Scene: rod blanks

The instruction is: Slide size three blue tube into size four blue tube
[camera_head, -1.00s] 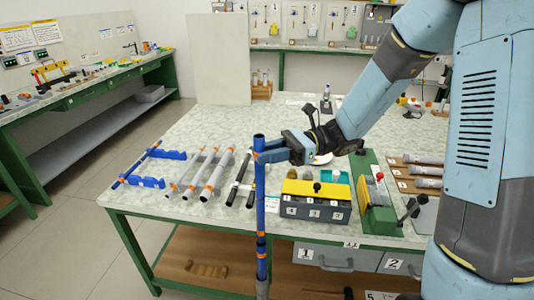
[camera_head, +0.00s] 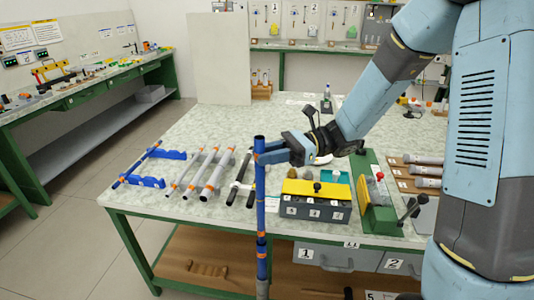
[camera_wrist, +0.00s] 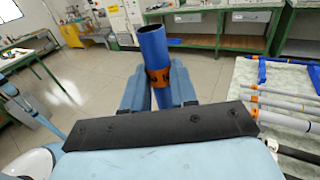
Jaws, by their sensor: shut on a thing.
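My gripper (camera_head: 268,153) is shut on a blue tube (camera_head: 260,190) near its upper end and holds it upright in front of the table's front edge. In the wrist view the tube's open top and an orange band with an unreadable mark (camera_wrist: 158,78) show between the fingers. Lower down, orange and dark bands cross the blue column, and a second blue length (camera_head: 262,268) with a grey lower end continues in line below. I cannot tell how the two lengths join or read their sizes. A thinner blue tube (camera_head: 136,165) with orange bands lies on blue rests.
Grey tubes (camera_head: 215,176) lie on the table (camera_head: 190,130) left of the held tube. A dark box with a yellow top (camera_head: 316,198) and a green fixture with a lever (camera_head: 378,195) stand to the right. Drawers (camera_head: 325,256) are below. The back middle of the table is clear.

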